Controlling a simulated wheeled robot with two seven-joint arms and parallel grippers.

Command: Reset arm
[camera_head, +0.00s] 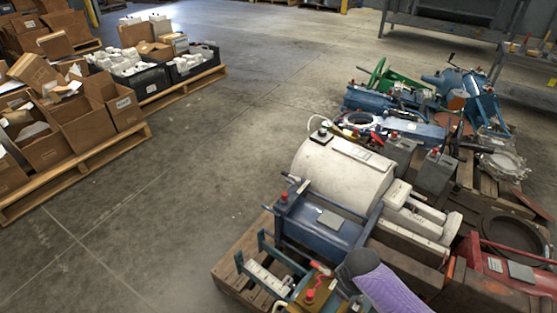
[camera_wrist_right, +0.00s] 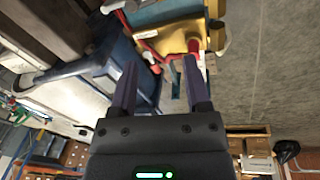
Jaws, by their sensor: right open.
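My right gripper (camera_wrist_right: 159,62) shows in the right wrist view with its two dark fingers apart and nothing between them. Beyond the fingertips are a yellow part (camera_wrist_right: 185,37) with red pieces and a blue metal part (camera_wrist_right: 92,66); I cannot tell how far off they are. In the head view my purple and grey right arm (camera_head: 392,288) comes in at the bottom edge, over the near side of the machinery. Its gripper cannot be made out there. My left arm and gripper are not in view.
A pallet (camera_head: 233,281) of machine parts fills the right, with a blue housing (camera_head: 322,222) and a large white cylinder (camera_head: 340,175). The concrete floor between is clear.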

